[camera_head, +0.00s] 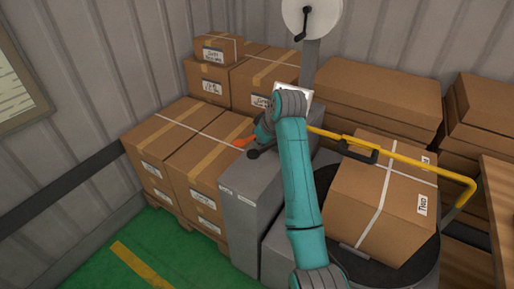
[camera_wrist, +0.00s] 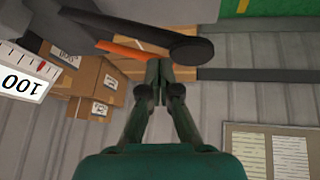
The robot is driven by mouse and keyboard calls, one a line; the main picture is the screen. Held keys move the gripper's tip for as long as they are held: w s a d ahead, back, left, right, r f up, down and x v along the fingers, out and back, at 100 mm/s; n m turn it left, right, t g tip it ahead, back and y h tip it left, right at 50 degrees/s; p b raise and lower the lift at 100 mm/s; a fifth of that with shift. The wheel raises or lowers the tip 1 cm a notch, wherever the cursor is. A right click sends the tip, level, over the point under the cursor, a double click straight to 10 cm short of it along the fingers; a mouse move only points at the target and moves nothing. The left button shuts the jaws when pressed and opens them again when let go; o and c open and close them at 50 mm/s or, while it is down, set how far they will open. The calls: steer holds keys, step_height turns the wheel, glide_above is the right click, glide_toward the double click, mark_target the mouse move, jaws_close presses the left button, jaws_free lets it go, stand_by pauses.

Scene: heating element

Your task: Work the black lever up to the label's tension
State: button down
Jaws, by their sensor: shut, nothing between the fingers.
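The black lever (camera_wrist: 135,32) with its round knob crosses the top of the wrist view. In the head view its knob (camera_head: 254,153) shows beside the grey machine, the rest hidden by my arm. An orange lever (camera_wrist: 125,48) lies alongside it, and its tip also shows in the head view (camera_head: 243,142). My gripper (camera_wrist: 158,66) is shut and empty, its fingertips close to the black knob; I cannot tell if they touch. The label's text is too small to read.
The grey machine (camera_head: 247,235) stands between stacked cartons (camera_head: 190,150) and a strapped box (camera_head: 380,205) on a round black turntable (camera_head: 415,270). A yellow bar (camera_head: 415,165) spans above the box. A white reel with a crank (camera_head: 318,17) stands behind. Green floor is clear at lower left.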

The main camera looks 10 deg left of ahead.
mark_target(255, 159)
steer(key=shift+s+a+f, duration=0.15)
steer(key=shift+s+f, duration=0.25)
steer(key=shift+f, duration=0.5)
steer(key=shift+s+a+f, duration=0.1)
steer(key=shift+s+f, duration=0.25)
steer(key=shift+f, duration=0.6)
steer(key=shift+s+a+f, duration=0.15)
steer(key=shift+s+f, duration=0.25)
steer(key=shift+f, duration=0.5)
stand_by(3.2)
stand_by(0.5)
steer(key=shift+w+d+r, duration=0.15)
steer(key=shift+w+r, duration=0.35)
steer(key=shift+r, duration=0.7)
steer(key=shift+w+d+r, duration=0.2)
steer(key=shift+w+r, duration=0.3)
steer(key=shift+r, duration=0.65)
steer(key=shift+w+d+r, duration=0.15)
steer(key=shift+w+r, duration=0.35)
steer(key=shift+r, duration=0.7)
